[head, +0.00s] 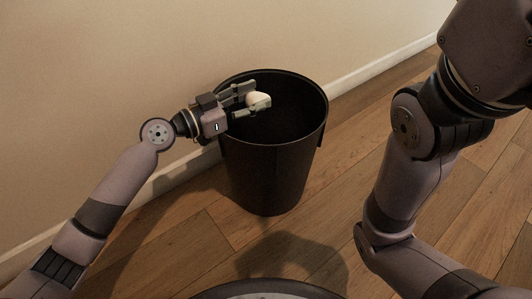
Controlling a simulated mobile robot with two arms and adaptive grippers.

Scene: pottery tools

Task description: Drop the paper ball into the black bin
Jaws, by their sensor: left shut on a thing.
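The black bin (268,178) stands upright on the wooden floor close to the wall, with its open top facing up. My left gripper (258,99) is over the bin's opening, at its left side. It is shut on the paper ball (258,99), a small whitish lump between the fingers. The fingers hide part of the ball. The bin's inside is dark, and its bottom cannot be made out. My right arm is at the right of the view, but its gripper is outside the picture.
A beige wall (120,60) with a pale baseboard (372,70) runs behind the bin. The wooden floor (350,150) to the right of the bin is clear. My own base shows at the bottom edge.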

